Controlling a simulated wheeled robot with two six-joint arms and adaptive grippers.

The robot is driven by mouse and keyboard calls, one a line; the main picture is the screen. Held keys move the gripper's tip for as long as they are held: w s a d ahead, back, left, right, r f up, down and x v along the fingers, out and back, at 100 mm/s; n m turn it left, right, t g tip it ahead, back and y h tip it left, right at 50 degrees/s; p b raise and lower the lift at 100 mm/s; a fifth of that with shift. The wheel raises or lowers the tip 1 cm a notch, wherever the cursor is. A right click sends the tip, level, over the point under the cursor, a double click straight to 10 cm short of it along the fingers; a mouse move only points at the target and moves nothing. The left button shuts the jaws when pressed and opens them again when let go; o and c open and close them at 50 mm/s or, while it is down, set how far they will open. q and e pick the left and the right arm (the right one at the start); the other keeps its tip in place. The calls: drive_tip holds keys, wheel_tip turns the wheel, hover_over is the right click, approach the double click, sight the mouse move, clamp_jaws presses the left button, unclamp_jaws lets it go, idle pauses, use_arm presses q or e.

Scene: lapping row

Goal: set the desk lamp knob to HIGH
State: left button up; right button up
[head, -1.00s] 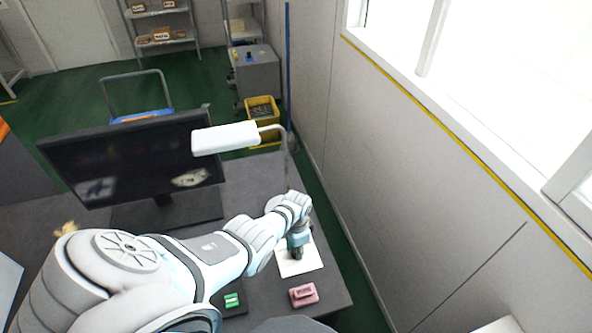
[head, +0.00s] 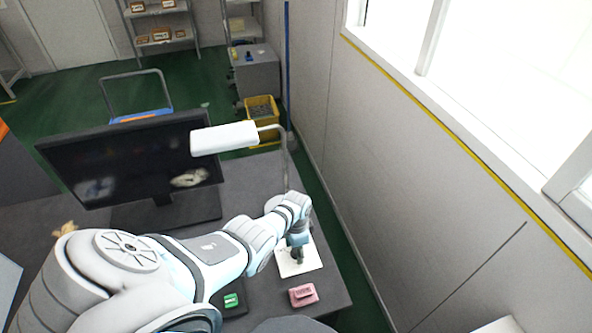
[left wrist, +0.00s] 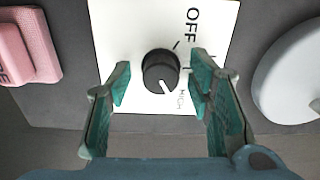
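The desk lamp (head: 225,138) has a white head on a bent grey pole. Its white control plate (head: 312,262) lies on the desk and also shows in the left wrist view (left wrist: 120,30). The black round knob (left wrist: 160,70) has a white pointer line aimed toward the bottom of the picture, slightly right, beside the small HIGH label (left wrist: 182,99). OFF (left wrist: 192,27) is printed at the upper right; a middle mark is partly hidden by a finger. My left gripper (left wrist: 161,82) is open, its fingertips on either side of the knob with visible gaps. In the head view, the left gripper (head: 297,250) hides the knob.
A pink block (head: 303,295) and a green item (head: 231,300) lie near the desk's front. A round pale base (left wrist: 290,70) stands beside the plate. The monitor (head: 135,160) stands to the left. The wall (head: 420,200) is to the right.

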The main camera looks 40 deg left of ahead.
use_arm(q)
drive_tip(key=shift+r, duration=0.15)
drive_tip(key=shift+w+r, duration=0.1)
drive_tip(key=shift+r, duration=0.2)
wheel_tip(320, 180, up, 11)
idle(0.4)
